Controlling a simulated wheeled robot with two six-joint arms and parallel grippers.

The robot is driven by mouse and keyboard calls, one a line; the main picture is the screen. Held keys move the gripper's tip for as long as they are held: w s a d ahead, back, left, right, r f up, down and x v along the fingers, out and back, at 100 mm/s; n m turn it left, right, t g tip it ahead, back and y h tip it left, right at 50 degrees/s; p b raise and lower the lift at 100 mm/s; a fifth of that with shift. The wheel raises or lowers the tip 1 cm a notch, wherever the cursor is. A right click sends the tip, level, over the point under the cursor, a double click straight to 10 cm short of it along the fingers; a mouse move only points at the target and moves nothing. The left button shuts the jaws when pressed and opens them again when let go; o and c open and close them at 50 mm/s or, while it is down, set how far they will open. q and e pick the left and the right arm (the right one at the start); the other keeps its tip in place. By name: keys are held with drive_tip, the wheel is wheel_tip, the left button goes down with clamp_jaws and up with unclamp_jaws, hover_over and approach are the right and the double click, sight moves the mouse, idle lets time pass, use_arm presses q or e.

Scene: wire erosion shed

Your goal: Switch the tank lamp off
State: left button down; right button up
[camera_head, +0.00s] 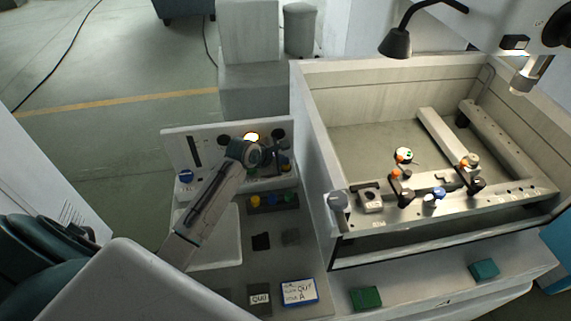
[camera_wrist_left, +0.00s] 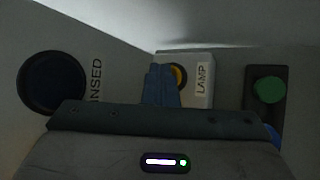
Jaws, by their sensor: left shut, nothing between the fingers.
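In the left wrist view a pale switch box (camera_wrist_left: 197,95) carries the label LAMP and a yellow round switch (camera_wrist_left: 180,74). The fingers of my left gripper (camera_wrist_left: 161,84) are shut and empty, in front of the switch, and hide its left part. I cannot tell if they touch it. In the head view my left gripper (camera_head: 266,157) is at the upright panel (camera_head: 210,150) and covers part of its controls. A black lamp shade (camera_head: 396,43) hangs over the tank (camera_head: 400,82). My right gripper is out of view.
A green button (camera_wrist_left: 269,90) is right of the switch box, and a dark round opening or knob (camera_wrist_left: 51,83) is left of it. A framed card (camera_head: 299,292) lies on the bench front.

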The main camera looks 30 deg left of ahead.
use_arm(q)
drive_tip(key=shift+r, duration=0.4)
wheel_tip(320, 180, up, 6)
idle(0.6)
idle(0.6)
